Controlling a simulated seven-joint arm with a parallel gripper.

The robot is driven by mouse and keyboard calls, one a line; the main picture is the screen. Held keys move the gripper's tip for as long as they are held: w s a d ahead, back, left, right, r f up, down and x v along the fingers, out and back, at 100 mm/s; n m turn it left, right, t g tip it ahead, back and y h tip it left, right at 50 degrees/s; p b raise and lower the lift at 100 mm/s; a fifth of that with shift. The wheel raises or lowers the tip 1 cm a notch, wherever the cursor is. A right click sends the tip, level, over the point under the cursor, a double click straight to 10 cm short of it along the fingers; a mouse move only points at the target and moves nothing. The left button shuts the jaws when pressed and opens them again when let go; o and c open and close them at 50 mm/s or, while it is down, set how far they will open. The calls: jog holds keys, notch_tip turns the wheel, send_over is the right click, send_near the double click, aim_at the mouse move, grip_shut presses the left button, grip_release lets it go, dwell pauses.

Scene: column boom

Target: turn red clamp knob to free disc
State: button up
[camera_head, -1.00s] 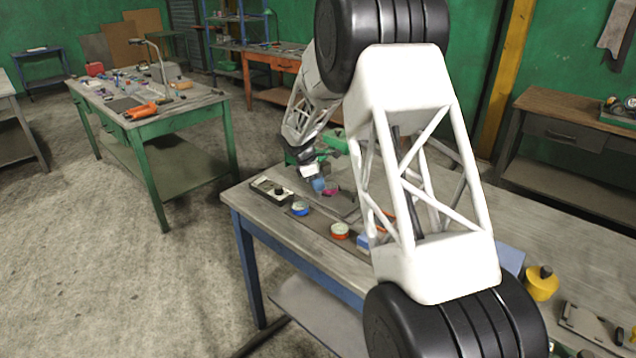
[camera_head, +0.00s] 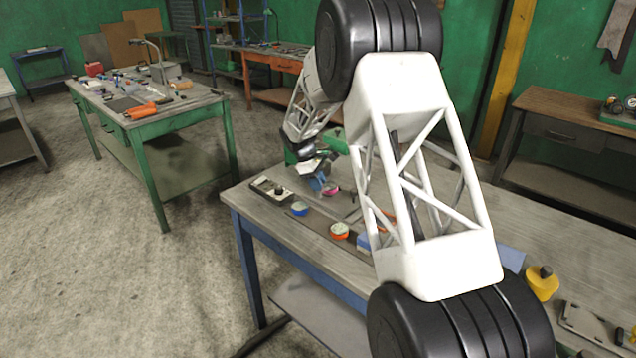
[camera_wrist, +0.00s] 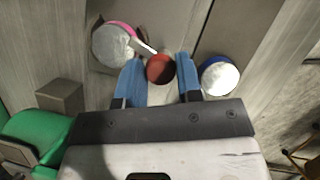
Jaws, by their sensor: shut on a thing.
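The red clamp knob (camera_wrist: 160,69) is a round red cap in the wrist view, sitting between the blue fingertips of my gripper (camera_wrist: 159,72). My gripper is shut on it. A silver disc with a pink rim (camera_wrist: 112,46) lies just left of the knob. A thin pale bar (camera_wrist: 144,46) reaches from the knob side over the disc's edge. In the head view my gripper (camera_head: 317,183) is low over the workbench beside the pink-rimmed disc (camera_head: 332,189); the knob is hidden there.
A blue-rimmed disc (camera_wrist: 219,77) lies close to the right finger. An orange-rimmed disc (camera_head: 340,231) is nearer along the bench. A plate with a black knob (camera_head: 271,188) lies at the bench's left edge. A green object (camera_wrist: 38,137) stands at lower left in the wrist view.

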jog(key=m+g, duration=0.1)
jog(key=m, duration=0.2)
jog(key=shift+m+y, duration=0.4)
jog(key=m+g+y, duration=0.1)
jog(key=m, duration=0.2)
jog(key=shift+w+m, duration=0.1)
jog(key=shift+m, duration=0.2)
jog(key=m+y, duration=0.1)
jog(key=m, duration=0.2)
jog(key=m+y, duration=0.1)
jog(key=m, duration=0.2)
jog(key=shift+d+g, duration=0.15)
jog(key=shift+g, duration=0.25)
jog(key=shift+m, duration=0.3)
jog(key=o, duration=0.9)
jog(key=shift+o, duration=0.2)
jog(key=shift+r, duration=0.1)
jog(key=v, duration=0.7)
jog(key=shift+w+r, duration=0.2)
jog(key=shift+r, duration=0.05)
jog(key=shift+d+r, duration=0.1)
jog(key=shift+d, duration=0.05)
